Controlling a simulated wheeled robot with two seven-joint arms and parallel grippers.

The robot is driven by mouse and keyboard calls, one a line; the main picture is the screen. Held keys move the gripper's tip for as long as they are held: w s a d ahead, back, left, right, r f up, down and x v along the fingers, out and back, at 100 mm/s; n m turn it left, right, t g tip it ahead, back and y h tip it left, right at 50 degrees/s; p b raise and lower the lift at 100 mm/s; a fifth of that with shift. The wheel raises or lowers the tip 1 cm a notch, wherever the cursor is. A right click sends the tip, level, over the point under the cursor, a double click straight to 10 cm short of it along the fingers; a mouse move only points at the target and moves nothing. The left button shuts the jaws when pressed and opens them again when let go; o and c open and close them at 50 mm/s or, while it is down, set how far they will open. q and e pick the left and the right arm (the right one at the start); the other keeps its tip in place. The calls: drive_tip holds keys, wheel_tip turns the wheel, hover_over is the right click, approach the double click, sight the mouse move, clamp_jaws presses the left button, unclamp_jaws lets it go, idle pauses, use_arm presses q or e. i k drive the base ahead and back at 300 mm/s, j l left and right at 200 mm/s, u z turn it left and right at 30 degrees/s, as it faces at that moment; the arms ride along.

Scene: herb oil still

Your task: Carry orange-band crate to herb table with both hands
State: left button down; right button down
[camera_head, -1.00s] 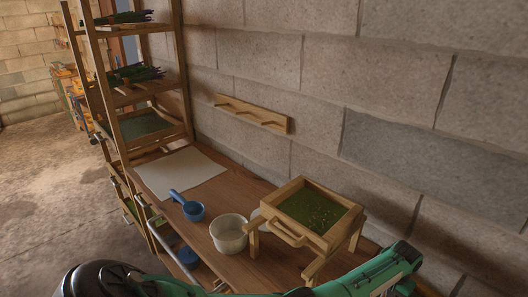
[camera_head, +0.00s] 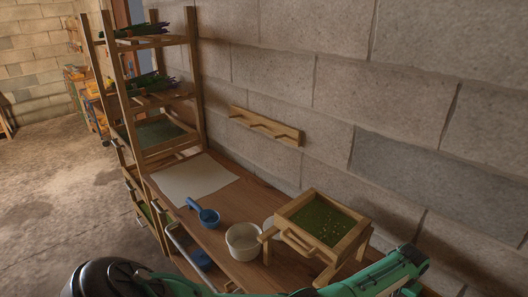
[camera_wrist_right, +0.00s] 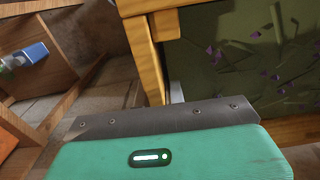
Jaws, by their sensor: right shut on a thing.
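In the right wrist view a wooden crate with light-coloured rails (camera_wrist_right: 143,55) holds dark green herbs with small purple flowers (camera_wrist_right: 245,55). My right gripper (camera_wrist_right: 175,93) is shut on the crate's wooden edge; only a sliver of a grey finger shows beyond its metal plate. No orange band can be made out on the visible part of this crate. The head view shows neither this crate nor my left gripper. A wooden table (camera_head: 262,192) runs along the block wall there, but I cannot tell if it is the herb table.
On the table are a white sheet (camera_head: 193,178), a blue scoop (camera_head: 209,217), a white tub (camera_head: 243,243) and a legged wooden frame with green contents (camera_head: 295,245). A tall rack (camera_head: 195,95) stands at the far end. Open floor (camera_head: 60,190) lies left.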

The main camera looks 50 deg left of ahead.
sight(249, 202)
drive_tip(key=k, duration=0.8)
drive_tip(key=k+u, duration=0.15)
drive_tip(key=u, duration=0.15)
drive_tip(key=k+u, duration=0.1)
drive_tip(key=u, duration=2)
drive_tip(key=i+l+u, duration=0.1)
drive_tip(key=u, duration=0.2)
drive_tip(key=i+l+u, duration=0.25)
drive_tip(key=i+l, duration=1.15)
drive_tip(key=i, duration=0.15)
drive_tip(key=i+l, duration=0.2)
drive_tip(key=i, duration=0.25)
drive_tip(key=i+z, duration=0.35)
drive_tip(key=z, duration=0.15)
